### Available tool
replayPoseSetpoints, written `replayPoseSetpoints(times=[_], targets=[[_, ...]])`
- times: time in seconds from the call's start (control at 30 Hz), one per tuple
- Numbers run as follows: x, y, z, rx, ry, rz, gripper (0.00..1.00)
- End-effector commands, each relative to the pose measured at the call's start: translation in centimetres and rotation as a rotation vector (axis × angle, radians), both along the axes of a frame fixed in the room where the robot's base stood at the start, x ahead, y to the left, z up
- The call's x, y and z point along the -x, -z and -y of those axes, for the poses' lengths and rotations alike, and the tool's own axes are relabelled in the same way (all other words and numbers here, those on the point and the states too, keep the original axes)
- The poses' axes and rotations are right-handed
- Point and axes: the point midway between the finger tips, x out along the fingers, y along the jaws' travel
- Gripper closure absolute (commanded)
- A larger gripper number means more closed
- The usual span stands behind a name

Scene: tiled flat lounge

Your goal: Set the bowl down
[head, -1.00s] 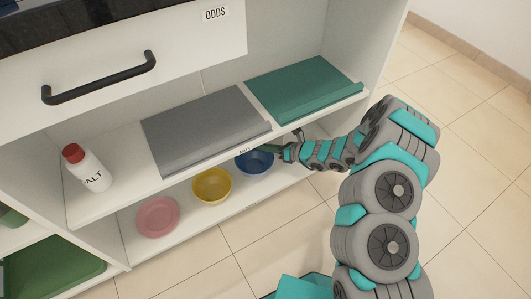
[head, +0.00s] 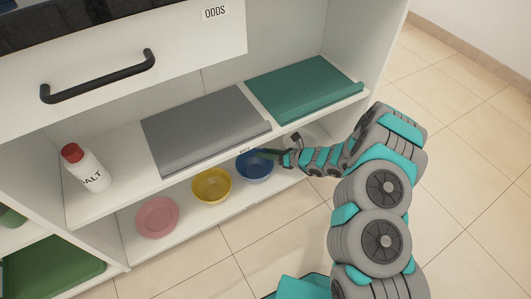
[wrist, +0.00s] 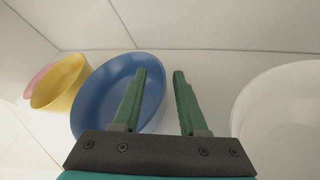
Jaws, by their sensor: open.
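The blue bowl (head: 253,171) stands upright on the lower shelf, right of the yellow bowl (head: 211,187). My gripper (head: 262,153) reaches in from the right at the blue bowl's right side, below the upper shelf. In the wrist view my gripper (wrist: 160,73) is open. Its left finger overlaps the blue bowl (wrist: 100,98), and the bowl's right rim shows between the fingers. I cannot tell whether either finger touches it. A white bowl (wrist: 285,115) stands to the right in the wrist view, apart from the fingers.
A pink bowl (head: 157,217) stands left of the yellow one. The upper shelf (head: 125,165) above carries a grey folder-like item (head: 205,128), a teal one (head: 303,88) and a salt bottle (head: 87,170). The tiled floor in front is clear.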

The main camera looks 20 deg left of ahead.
Motion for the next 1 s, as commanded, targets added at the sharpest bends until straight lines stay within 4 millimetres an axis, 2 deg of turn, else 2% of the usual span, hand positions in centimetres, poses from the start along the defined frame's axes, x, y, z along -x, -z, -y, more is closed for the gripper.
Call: replayPoseSetpoints(times=[0.2,0.33,0.7,1.0], targets=[[0.0,-0.2,0.0,0.000,0.000,0.000,0.58],[0.1,-0.6,1.1,-0.001,0.004,-0.002,0.58],[0.9,-3.2,7.4,-0.003,0.005,0.000,0.58],[1.6,-4.3,10.5,-0.002,0.002,-0.001,0.58]])
